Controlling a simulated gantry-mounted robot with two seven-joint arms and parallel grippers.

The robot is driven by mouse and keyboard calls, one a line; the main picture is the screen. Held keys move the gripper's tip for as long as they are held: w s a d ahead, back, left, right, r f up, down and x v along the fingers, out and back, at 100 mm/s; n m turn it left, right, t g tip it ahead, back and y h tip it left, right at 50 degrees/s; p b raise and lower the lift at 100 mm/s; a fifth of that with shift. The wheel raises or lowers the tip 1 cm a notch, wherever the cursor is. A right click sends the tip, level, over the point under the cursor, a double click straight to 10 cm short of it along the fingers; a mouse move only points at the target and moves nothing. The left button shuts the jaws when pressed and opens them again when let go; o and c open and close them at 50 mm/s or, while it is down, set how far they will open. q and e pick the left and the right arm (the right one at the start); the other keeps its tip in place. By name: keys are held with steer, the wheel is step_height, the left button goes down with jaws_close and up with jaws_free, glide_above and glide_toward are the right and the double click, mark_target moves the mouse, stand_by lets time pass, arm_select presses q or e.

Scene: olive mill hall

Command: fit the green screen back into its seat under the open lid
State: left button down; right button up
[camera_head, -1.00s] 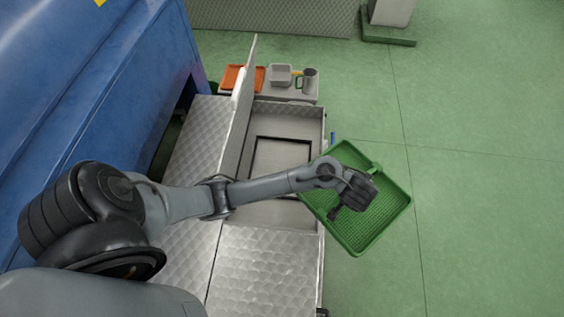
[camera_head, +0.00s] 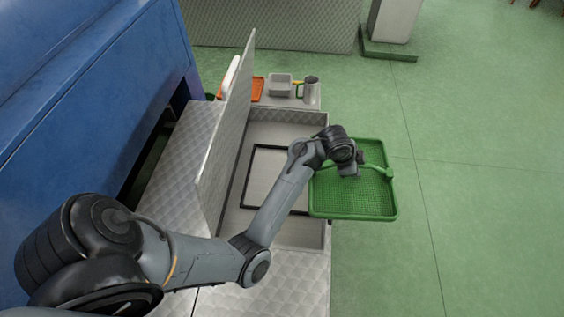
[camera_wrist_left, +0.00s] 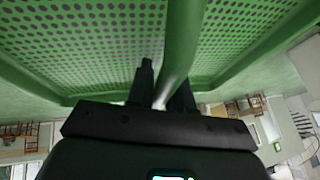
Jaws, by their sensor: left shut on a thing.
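The green screen (camera_head: 350,202) is a shallow perforated tray with a raised rim and a bar handle across it. My left gripper (camera_head: 352,172) is shut on that handle; in the left wrist view the green bar (camera_wrist_left: 182,45) runs between the fingers (camera_wrist_left: 165,88), with the perforated mesh beyond. The screen is held just right of the open metal box, its left edge overlapping the box's right wall in the picture. The seat (camera_head: 245,190) is a dark rectangular outline on the box floor, partly hidden by my arm. The lid (camera_head: 228,130) stands open on the left side. My right gripper is not in view.
A shelf behind the box holds an orange tray (camera_head: 257,88), a grey container (camera_head: 280,84) and a metal jug (camera_head: 310,88). A blue machine (camera_head: 80,80) stands at the left. Green floor (camera_head: 480,180) lies open to the right.

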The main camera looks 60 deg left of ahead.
arm_select(q)
steer(key=a+f, duration=0.1)
steer(key=a, duration=0.1)
steer(key=a+f+m+h, duration=0.1)
steer(key=a, duration=0.2)
steer(key=a+f+m, duration=0.1)
steer(key=a+f, duration=0.1)
steer(key=a, duration=0.1)
steer(key=shift+w+a+h, duration=0.1)
steer(key=shift+w+h, duration=0.2)
steer(key=shift+w, duration=0.1)
steer(key=s+a+f+m+b, duration=0.1)
steer(key=s+a+f, duration=0.2)
steer(key=a+f, duration=0.5)
steer(key=s+a+f+b, duration=0.25)
steer(key=a+f, duration=0.25)
steer(key=a, duration=0.5)
steer(key=shift+s+a+f+n+y+b, duration=0.35)
steer(key=shift+s+f+b, duration=0.5)
steer(key=shift+f, duration=1.1)
steer(key=shift+s+a+f+n+y+b, duration=0.1)
steer(key=shift+s+a+f+n+b, duration=0.3)
steer(key=shift+f+b, duration=1.2)
steer(key=shift+s+a+f+n+y+b, duration=0.25)
steer(key=shift+s+f+n+b, duration=0.4)
steer(key=shift+f, duration=1.7)
steer(key=shift+f, duration=0.1)
steer(key=shift+f+b, duration=0.65)
steer(key=shift+f, duration=0.25)
